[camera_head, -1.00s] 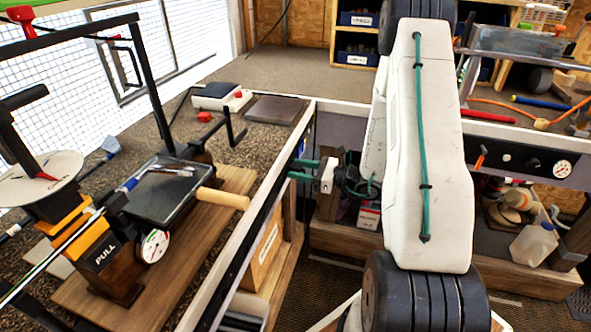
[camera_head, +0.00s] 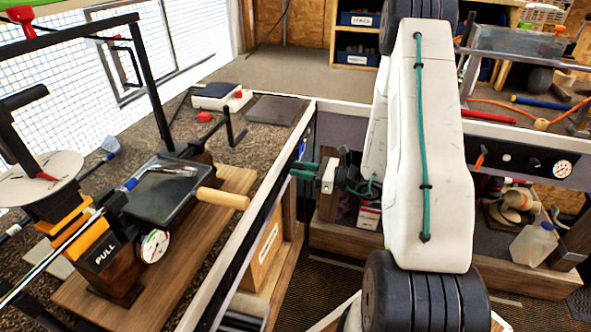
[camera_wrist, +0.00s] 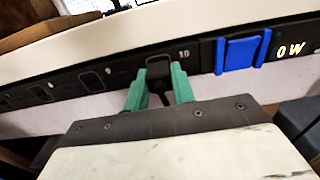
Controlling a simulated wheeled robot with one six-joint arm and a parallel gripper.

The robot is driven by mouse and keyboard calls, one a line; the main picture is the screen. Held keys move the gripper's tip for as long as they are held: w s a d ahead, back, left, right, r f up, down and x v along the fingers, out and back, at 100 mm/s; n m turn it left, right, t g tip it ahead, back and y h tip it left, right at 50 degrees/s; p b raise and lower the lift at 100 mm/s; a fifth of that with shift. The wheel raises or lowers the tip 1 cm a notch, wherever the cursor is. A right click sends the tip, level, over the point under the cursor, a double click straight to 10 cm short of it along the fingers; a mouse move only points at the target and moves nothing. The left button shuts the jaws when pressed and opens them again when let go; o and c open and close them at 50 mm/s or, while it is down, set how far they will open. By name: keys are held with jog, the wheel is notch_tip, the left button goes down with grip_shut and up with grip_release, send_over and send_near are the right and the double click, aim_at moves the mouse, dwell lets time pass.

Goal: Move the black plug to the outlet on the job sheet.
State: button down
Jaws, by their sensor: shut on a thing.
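My gripper (camera_head: 295,170) reaches left to the black power strip (camera_head: 236,268) along the bench's side. In the wrist view its green fingers (camera_wrist: 159,82) are shut on the black plug (camera_wrist: 158,68), one on each side. The plug is at the strip's face beside a marking that looks like "10"; I cannot tell whether it is seated in an outlet. Outlets (camera_wrist: 91,79) show to the left of it in the wrist view. A blue piece (camera_wrist: 240,54) and a lit "0 W" display (camera_wrist: 291,49) are to the right. I cannot make out a job sheet.
The bench's pale edge (camera_head: 262,197) runs just above the strip. A golf club clamp rig with a tray (camera_head: 163,200) and wooden handle (camera_head: 222,198) stands on the bench. Shelving with a jug (camera_head: 533,242) is at the right.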

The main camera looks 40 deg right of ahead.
jog(key=shift+v, duration=2.9)
dwell(0.4)
